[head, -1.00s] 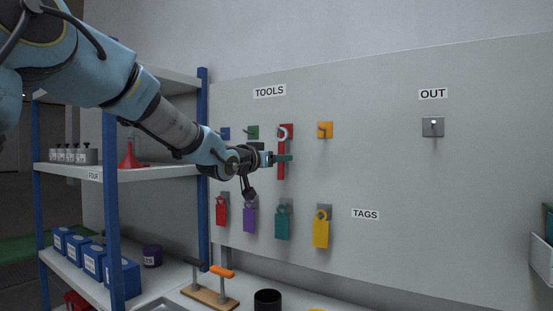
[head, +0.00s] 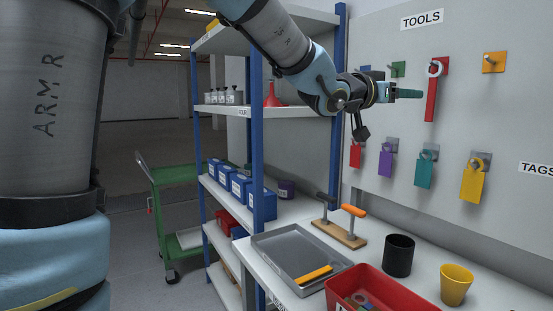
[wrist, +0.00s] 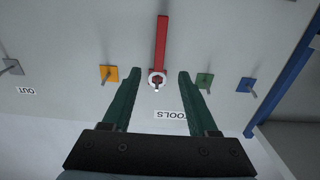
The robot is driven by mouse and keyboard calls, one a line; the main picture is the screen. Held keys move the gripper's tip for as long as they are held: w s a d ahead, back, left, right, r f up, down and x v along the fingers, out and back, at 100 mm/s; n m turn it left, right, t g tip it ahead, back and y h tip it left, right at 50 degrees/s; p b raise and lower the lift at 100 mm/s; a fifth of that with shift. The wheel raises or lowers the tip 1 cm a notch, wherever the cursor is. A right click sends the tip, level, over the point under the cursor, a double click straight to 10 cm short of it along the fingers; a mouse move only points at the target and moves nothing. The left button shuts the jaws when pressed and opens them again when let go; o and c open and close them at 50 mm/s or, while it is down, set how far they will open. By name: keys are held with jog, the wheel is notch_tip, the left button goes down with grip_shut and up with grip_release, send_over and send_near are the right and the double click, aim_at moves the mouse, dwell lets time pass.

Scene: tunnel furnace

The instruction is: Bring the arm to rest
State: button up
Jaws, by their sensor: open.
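My arm (head: 285,40) reaches from the upper left toward the tool board. My gripper (head: 408,93) has dark green fingers, and their tips show just left of a red tool (head: 431,95) hanging on the board. In the wrist view my gripper (wrist: 156,78) is open and empty. There the red tool (wrist: 161,45) hangs by its ring on a peg, beyond and between the fingertips. It appears apart from both fingers.
Orange (head: 494,62) and green (head: 398,69) peg plates flank the red tool. Several coloured tags, including a yellow one (head: 472,184), hang below. A blue-posted shelf (head: 256,120) stands left of the board.

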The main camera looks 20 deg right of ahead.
jog(key=w+a+f+n+t+y, duration=0.4)
jog(key=w+a+f+y, duration=0.2)
jog(key=w+a+f, duration=0.55)
jog(key=w+a+f+n+y, duration=0.1)
jog(key=a+f+n+y, duration=0.25)
jog(key=a+f, duration=0.45)
jog(key=w+a+f+n+y, duration=0.15)
jog(key=a+f+y, duration=0.3)
jog(key=a, duration=0.75)
jog(key=s+a+f+n+g+y, duration=0.1)
jog(key=s+a+f+g, duration=0.1)
jog(key=a, duration=0.4)
jog(key=s+a+f+n+g+y, duration=0.1)
jog(key=s+a+f+n+g, duration=0.1)
jog(key=s+a+f, duration=0.3)
jog(key=s+a+f+n+g+y, duration=0.1)
jog(key=s+a+f+g, duration=0.2)
jog(key=s+a, duration=0.4)
jog(key=shift+s+a+f+n, duration=0.2)
jog(key=shift+a+f+n, duration=0.2)
jog(key=shift+a+f, duration=0.35)
